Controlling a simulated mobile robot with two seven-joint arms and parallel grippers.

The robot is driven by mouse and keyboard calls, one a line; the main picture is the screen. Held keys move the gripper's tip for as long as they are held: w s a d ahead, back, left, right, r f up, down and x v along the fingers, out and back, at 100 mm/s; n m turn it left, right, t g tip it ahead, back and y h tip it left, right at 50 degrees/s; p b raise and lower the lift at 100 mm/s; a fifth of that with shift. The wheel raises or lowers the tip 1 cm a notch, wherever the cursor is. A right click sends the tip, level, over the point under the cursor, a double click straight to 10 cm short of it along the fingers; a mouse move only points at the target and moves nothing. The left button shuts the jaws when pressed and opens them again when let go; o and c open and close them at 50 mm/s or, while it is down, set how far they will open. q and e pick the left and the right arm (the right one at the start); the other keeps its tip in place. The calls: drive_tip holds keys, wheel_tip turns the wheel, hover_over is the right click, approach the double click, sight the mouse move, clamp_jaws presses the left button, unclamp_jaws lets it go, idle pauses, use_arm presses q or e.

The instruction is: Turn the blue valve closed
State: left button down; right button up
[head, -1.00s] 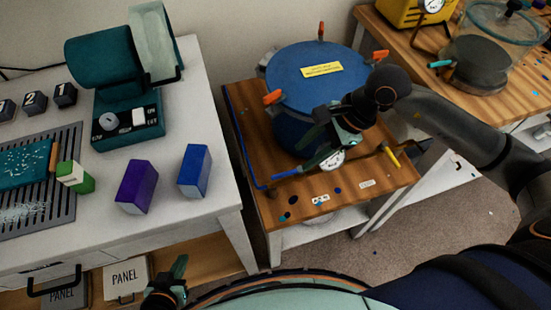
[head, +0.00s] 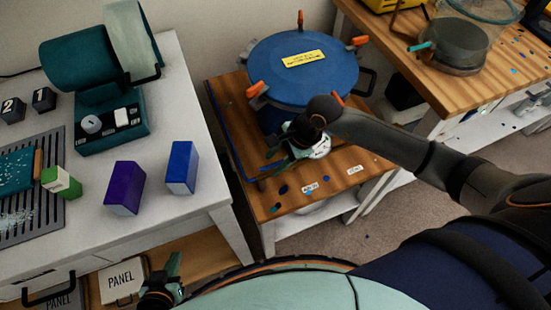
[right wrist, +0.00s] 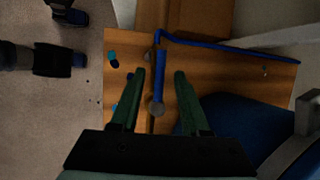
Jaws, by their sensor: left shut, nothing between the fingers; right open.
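The blue valve handle (right wrist: 160,75) shows in the right wrist view as a narrow blue bar running out from a round grey hub (right wrist: 156,108). My right gripper (right wrist: 159,73) is open, with one finger on each side of the bar; contact is not clear. In the head view my right gripper (head: 284,160) is low in front of the blue pot (head: 300,72), and only a bit of the blue handle (head: 271,166) shows beside it. My left gripper (head: 168,276) is shut and empty at the bottom, away from the valve.
A blue hose (right wrist: 225,46) runs along the wooden cart top (head: 232,100). The pot with orange clamps stands close behind my right gripper. A white table (head: 190,205) with purple and blue boxes is at the left. A wooden bench (head: 440,90) is at the right.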

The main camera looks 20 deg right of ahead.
clamp_jaws()
idle(0.4)
idle(1.1)
